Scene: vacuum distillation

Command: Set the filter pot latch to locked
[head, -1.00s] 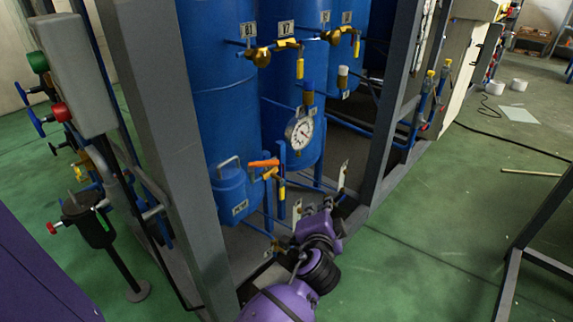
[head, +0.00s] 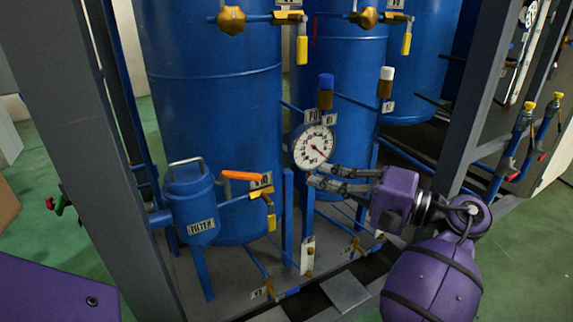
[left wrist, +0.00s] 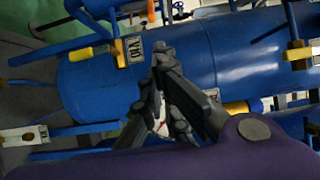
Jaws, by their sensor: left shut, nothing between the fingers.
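The blue filter pot (head: 190,205), labelled FILTER, stands at the left inside the frame. A grey bail handle (head: 186,163) arches over its lid. An orange lever (head: 240,176) points left beside the pot, above a yellow-handled valve (head: 269,205). I cannot tell which part is the latch or its setting. My left gripper (head: 309,174) is shut and empty, right of the lever and apart from the pot, with its fingers just below the pressure gauge. The left wrist view shows its dark fingers (left wrist: 160,75) in front of a blue tank. My right gripper is not in view.
The round gauge (head: 314,147) is very close to my fingertips in the picture. Large blue tanks (head: 215,110) stand behind. Thin blue pipes and valves run low down. Grey frame posts (head: 90,150) flank the opening on both sides.

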